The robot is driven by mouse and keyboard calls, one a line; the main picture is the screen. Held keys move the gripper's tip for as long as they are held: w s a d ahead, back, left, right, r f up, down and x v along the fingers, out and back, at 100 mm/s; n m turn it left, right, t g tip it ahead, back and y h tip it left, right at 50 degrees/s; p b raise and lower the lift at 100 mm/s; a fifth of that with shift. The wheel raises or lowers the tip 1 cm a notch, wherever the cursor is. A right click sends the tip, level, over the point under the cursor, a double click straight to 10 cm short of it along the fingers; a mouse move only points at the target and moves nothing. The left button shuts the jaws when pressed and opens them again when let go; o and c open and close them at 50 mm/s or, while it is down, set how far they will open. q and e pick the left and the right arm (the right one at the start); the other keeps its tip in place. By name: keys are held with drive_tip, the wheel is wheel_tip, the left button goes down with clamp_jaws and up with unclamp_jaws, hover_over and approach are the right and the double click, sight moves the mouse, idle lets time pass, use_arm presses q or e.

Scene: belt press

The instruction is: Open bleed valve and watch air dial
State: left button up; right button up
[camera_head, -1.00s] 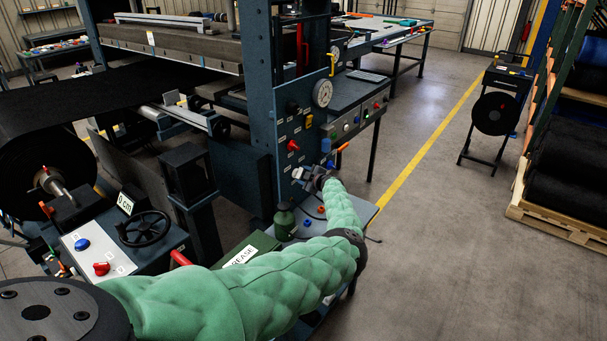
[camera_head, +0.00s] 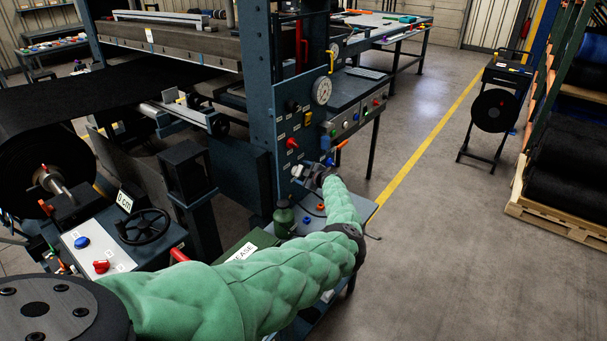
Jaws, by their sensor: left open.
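The round white air dial (camera_head: 322,91) is on the upper right of the press's blue-grey control panel (camera_head: 287,140). Its needle is too small to read. My left arm, in a green padded sleeve, reaches in from the lower left to the panel's lower part. My left gripper (camera_head: 304,172) is open close to the panel's lower face. Small fittings there are partly hidden by the gripper, and I cannot tell which one is the bleed valve or whether the gripper touches it. A red knob (camera_head: 292,143) sits above the gripper. My right gripper is not in view.
A green bottle (camera_head: 284,219) stands on a small shelf below the panel. A button console (camera_head: 352,118) is just right of the panel. A handwheel (camera_head: 144,227) and a box with blue and red buttons are at left.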

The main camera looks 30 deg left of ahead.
use_arm(q)
drive_tip(key=shift+d, duration=0.1)
drive_tip(key=b+v, duration=0.2)
drive_tip(key=v, duration=0.5)
drive_tip(key=shift+d, duration=0.25)
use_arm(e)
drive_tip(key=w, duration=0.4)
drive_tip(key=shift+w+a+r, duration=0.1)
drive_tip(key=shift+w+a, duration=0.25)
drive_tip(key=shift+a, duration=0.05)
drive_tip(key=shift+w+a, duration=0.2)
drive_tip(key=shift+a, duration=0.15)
